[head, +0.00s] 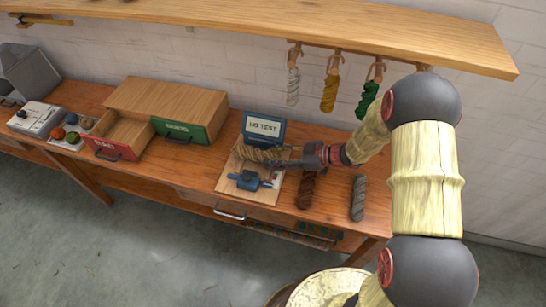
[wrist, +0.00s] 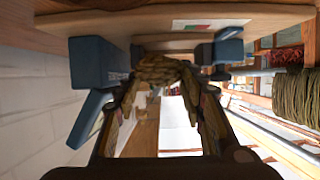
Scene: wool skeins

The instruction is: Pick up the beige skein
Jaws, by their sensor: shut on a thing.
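The beige skein (head: 256,154), a twisted tan hank, is at the back of the wooden test board (head: 228,186), in front of the small screen. My gripper (head: 284,156) reaches in from the right and is shut on the skein's right part. In the wrist view the skein (wrist: 160,70) shows between the two fingers of my gripper (wrist: 160,100). Whether the skein touches the board is hard to tell.
A screen reading "NO TEST" (head: 263,129) and a blue clamp-like device (head: 250,180) are close by. A dark brown skein (head: 306,191) and a grey skein (head: 358,198) lie to the right. White, mustard and green skeins hang from the shelf (head: 420,37). An open red drawer (head: 112,150) stands left.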

